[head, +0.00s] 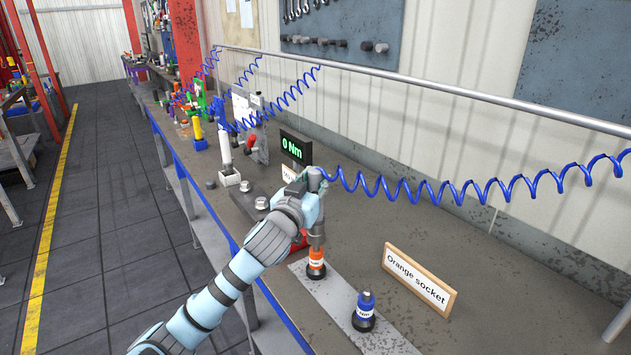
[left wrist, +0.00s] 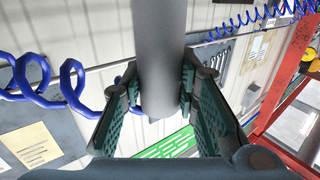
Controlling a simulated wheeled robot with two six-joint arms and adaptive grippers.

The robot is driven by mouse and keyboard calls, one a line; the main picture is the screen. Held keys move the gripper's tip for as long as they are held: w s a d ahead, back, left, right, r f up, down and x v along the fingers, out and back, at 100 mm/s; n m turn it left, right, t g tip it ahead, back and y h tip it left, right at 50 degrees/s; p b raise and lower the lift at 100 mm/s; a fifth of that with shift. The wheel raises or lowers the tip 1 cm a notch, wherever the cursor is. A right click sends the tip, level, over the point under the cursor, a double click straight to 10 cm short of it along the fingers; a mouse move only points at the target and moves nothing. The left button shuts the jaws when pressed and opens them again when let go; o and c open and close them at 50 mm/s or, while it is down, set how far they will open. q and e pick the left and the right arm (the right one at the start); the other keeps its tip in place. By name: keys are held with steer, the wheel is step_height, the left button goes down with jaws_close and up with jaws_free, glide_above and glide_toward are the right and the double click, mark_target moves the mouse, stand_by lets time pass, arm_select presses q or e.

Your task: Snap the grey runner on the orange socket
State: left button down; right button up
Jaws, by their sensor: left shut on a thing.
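The grey runner (head: 317,232) hangs on a blue coiled hose and stands upright over the orange socket (head: 316,262). Its lower end meets or nearly meets the top of the socket; I cannot tell if it is seated. My left gripper (head: 312,190) is shut on the runner's upper body. In the left wrist view the grey runner (left wrist: 160,60) runs between the two fingers of my left gripper (left wrist: 160,92). The orange socket stands on a light strip (head: 340,300) on the bench. My right gripper is not in view.
A blue socket (head: 364,310) stands on the strip nearer the front. An "Orange socket" sign (head: 420,280) stands to the right. A display reading 0 Nm (head: 296,148) stands behind the gripper. Blue coiled hose (head: 450,190) stretches right along the wall. The bench's right part is clear.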

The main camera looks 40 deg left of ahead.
arm_select(q)
steer(key=shift+f+b, duration=1.1)
steer(key=shift+f, duration=0.45)
steer(key=c, duration=1.2)
jaws_free()
steer(key=shift+f, duration=0.1)
steer(key=v, duration=1.2)
